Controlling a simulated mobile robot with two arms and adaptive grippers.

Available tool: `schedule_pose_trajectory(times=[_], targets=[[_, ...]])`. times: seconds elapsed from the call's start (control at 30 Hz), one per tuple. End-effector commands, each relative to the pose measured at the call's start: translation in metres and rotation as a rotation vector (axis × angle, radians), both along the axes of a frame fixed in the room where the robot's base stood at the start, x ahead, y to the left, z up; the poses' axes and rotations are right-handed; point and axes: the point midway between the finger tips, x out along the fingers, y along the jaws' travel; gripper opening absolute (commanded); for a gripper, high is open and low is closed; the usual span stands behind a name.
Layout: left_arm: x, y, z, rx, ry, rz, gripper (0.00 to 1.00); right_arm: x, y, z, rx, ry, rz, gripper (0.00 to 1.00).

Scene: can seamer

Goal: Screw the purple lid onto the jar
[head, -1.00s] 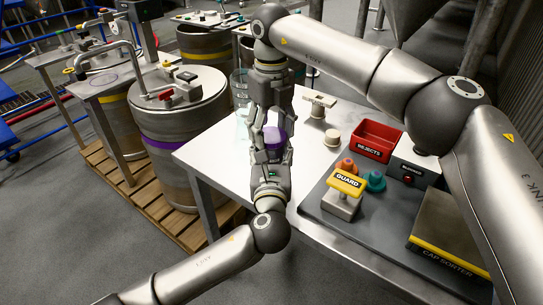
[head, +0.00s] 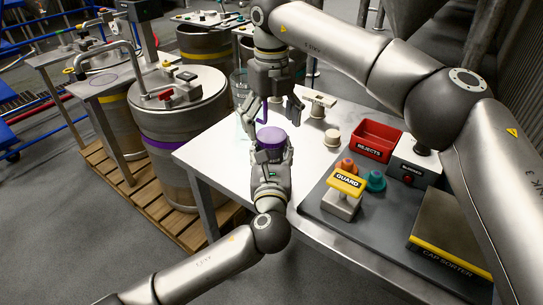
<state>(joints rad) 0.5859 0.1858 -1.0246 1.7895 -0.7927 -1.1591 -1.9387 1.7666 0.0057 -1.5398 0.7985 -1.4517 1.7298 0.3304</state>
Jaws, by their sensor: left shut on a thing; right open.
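The purple lid (head: 271,136) sits on top of the jar, whose glass is mostly hidden behind my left gripper. My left gripper (head: 270,158) is shut on the jar, just below the lid, and holds it upright near the white table's front edge. My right gripper (head: 275,108) points down just above the lid with its fingers spread, empty and apart from it. Whether the lid's thread is engaged cannot be seen.
A clear glass container (head: 240,88) stands behind my grippers. To the right are a red REJECTS bin (head: 375,139), a yellow GUARD block (head: 346,182), orange and teal pieces, and the CAP SORTER (head: 452,232). The table (head: 215,150) is bare left of the jar.

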Motion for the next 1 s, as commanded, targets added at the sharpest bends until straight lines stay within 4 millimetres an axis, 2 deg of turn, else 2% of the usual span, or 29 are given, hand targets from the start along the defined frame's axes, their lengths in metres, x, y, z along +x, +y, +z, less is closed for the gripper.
schedule_pose_trajectory(times=[0.2,0.3,0.4,0.63,0.97,1.0], targets=[[0.000,0.000,0.000,0.001,0.001,0.001,0.00,0.000,0.001,0.051,0.001,-0.003,-0.003,0.84],[0.000,0.000,0.000,0.001,0.001,0.001,0.00,0.000,0.001,0.071,0.001,-0.002,-0.002,0.84],[0.000,0.000,0.000,0.001,0.000,0.001,0.00,0.001,0.001,0.082,0.000,-0.001,-0.003,0.84],[0.000,0.000,0.000,0.001,0.000,0.001,0.00,0.000,0.000,0.097,0.000,0.000,-0.001,0.84],[0.000,0.000,0.000,0.001,0.000,0.001,0.00,0.000,0.000,0.099,0.000,0.001,0.000,0.84],[0.000,0.000,0.000,0.001,0.000,0.001,0.54,0.000,0.000,0.099,0.000,0.000,-0.001,0.84]])
